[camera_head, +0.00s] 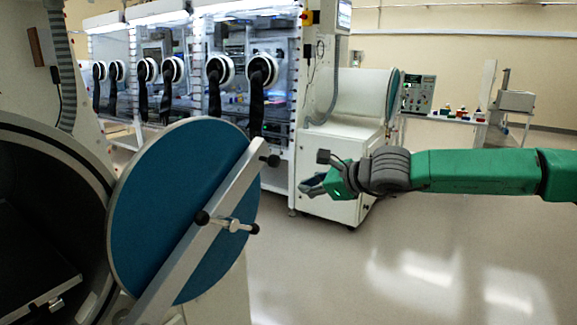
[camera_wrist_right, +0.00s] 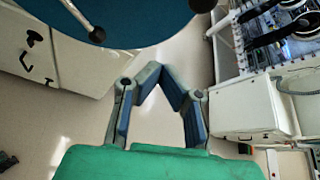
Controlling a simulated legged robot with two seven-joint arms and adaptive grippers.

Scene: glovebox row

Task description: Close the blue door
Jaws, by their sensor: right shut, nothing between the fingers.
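The round blue door (camera_head: 165,215) stands open in the head view, swung out beside the dark round chamber opening (camera_head: 45,215) at the left. A pale diagonal bar (camera_head: 195,255) with a handle (camera_head: 228,222) and dark knobs crosses its face. My right gripper (camera_head: 308,187) is shut and empty, to the right of the door and apart from it. In the right wrist view the gripper (camera_wrist_right: 162,72) shows its fingertips together, with part of the blue door (camera_wrist_right: 150,22) above them. My left gripper is not in view.
A glovebox row with black gloves (camera_head: 262,95) stands behind the door. A white cabinet (camera_head: 340,190) stands behind my right gripper. A bench with small items (camera_head: 460,116) is at the back right. The floor (camera_head: 400,265) at the lower right is clear.

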